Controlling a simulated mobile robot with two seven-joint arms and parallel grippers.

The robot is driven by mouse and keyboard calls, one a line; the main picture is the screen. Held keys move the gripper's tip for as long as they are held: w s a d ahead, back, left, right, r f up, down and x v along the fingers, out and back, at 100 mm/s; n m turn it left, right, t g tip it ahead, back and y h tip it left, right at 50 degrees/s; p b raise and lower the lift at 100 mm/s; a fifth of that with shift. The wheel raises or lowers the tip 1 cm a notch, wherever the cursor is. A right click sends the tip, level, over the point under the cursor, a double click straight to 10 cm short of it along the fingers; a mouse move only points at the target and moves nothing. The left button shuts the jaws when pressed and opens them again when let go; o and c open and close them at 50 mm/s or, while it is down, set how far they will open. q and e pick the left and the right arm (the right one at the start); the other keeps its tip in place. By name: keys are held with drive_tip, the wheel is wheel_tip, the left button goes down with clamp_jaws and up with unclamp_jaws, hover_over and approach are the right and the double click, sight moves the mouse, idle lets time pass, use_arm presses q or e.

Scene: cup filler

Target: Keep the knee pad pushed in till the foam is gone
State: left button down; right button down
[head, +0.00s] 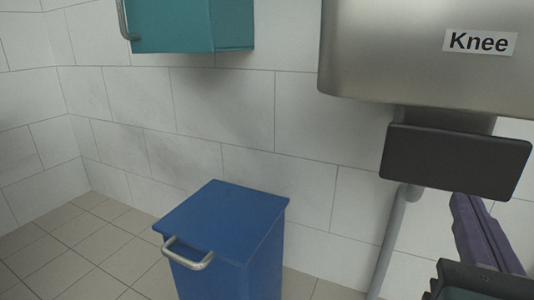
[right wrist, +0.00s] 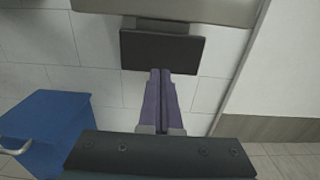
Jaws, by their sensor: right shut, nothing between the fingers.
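The knee pad (head: 456,160) is a dark flat rectangular plate under a steel basin (head: 415,50) with a "Knee" label (head: 480,42). It also shows in the right wrist view (right wrist: 162,48). My right gripper (head: 466,200) has purple fingers, shut and empty. In the right wrist view the fingertips (right wrist: 160,72) point at the pad and overlap its lower edge. I cannot tell whether they touch it. No foam shows; the inside of the basin is out of view. My left gripper is not in view.
A blue bin (head: 225,215) with a metal handle stands on the tiled floor left of the basin. A teal cabinet (head: 185,28) hangs on the white tiled wall. A grey pipe (head: 393,240) runs down below the pad. The floor at the left is clear.

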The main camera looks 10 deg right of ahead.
sight(448, 164)
drive_tip(key=b+x, duration=0.1)
drive_tip(key=x, duration=0.7)
drive_tip(key=shift+w, duration=0.2)
drive_tip(key=shift+d, duration=0.1)
drive_tip(key=shift+x, duration=1.65)
drive_tip(key=shift+f, duration=0.2)
idle(0.5)
idle(2.5)
